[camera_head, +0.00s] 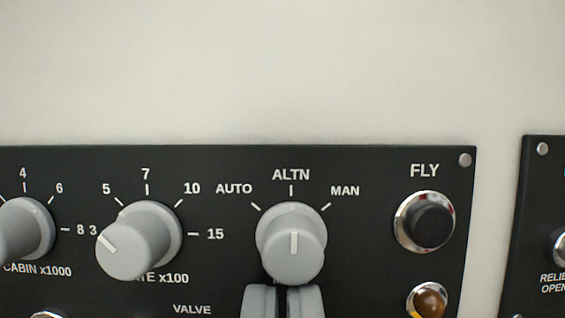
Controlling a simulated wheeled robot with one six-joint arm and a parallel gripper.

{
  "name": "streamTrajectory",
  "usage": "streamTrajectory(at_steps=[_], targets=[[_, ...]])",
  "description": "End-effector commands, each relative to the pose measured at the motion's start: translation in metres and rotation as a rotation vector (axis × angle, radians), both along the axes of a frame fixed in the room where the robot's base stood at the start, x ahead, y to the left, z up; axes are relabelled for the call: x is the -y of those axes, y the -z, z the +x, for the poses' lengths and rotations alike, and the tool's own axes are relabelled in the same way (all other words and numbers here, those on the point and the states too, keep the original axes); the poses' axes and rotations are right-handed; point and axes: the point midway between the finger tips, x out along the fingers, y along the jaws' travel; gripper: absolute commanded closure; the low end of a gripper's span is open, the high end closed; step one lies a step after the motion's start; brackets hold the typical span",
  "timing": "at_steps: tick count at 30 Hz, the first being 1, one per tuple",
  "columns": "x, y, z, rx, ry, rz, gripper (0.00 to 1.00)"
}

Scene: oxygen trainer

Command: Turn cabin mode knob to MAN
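The cabin mode knob (291,243) is a round light grey knob on the dark panel, marked AUTO, ALTN and MAN around its top. Its white line stands upright, in line with ALTN; the MAN mark is to its upper right. My gripper (284,300) shows at the bottom edge, just below the knob in the picture. Its two grey fingers are close together with only a narrow dark strip between them. No object shows between them, and the knob is not between the fingers. The knob's lower edge is close to the fingertips in view; whether they touch cannot be told.
A similar rate knob (139,241) and a cabin knob (24,230) are on the left. A black FLY button (431,227) and an amber lamp (429,301) are on the right. Another dark panel (540,220) stands beyond a gap. The pale wall (280,70) above is clear.

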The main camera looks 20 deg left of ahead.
Motion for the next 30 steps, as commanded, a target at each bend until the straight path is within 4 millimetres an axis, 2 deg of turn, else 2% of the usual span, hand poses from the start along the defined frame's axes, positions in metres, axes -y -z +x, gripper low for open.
streamTrajectory(at_steps=[22,30], targets=[[-0.0043,-0.0042,-0.0033,0.005,0.0,0.003,1.0],[-0.006,0.0014,-0.0041,0.004,-0.001,0.002,1.0]])
